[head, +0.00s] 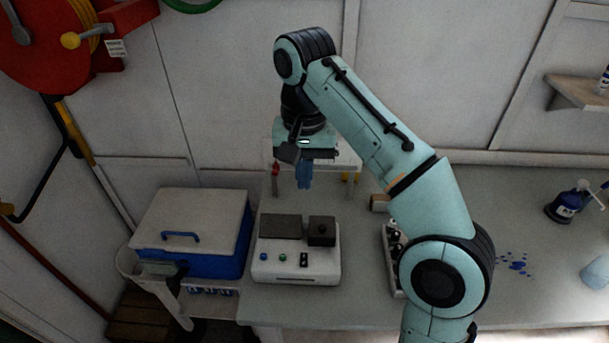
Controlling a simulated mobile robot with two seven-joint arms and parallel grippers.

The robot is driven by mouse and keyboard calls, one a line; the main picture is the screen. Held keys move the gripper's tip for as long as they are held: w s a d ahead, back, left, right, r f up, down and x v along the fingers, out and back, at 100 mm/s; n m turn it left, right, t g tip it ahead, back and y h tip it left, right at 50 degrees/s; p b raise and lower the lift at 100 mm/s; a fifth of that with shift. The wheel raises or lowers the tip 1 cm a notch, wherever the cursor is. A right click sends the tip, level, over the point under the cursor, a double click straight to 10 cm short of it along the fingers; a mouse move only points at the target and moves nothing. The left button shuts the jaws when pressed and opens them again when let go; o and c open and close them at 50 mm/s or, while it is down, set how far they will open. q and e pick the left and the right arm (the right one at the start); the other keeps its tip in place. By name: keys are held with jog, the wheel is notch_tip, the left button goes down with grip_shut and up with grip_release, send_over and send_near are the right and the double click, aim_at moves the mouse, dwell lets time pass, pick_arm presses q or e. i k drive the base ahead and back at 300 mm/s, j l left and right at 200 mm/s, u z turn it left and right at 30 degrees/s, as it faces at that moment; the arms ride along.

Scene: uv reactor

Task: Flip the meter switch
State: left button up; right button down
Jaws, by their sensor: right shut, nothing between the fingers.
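The meter (264,271) is a white box on the bench with a dark panel and a black block on top. Its sloped front carries a blue button, a green button and a small black switch (304,260). I cannot tell which way the switch is set. My right gripper (304,186) has blue fingers that point down. They are shut and empty, above and behind the meter as seen here, apart from it. My left gripper is not in view.
A blue cooler with a white lid (195,218) stands left of the meter. A small rack (391,260) is partly hidden behind my right arm. A dark blue bottle (566,205) and blue spots (515,262) are at the right. A red hose reel (40,45) hangs upper left.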

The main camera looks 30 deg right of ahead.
aim_at(303, 256)
jog(key=k, duration=1)
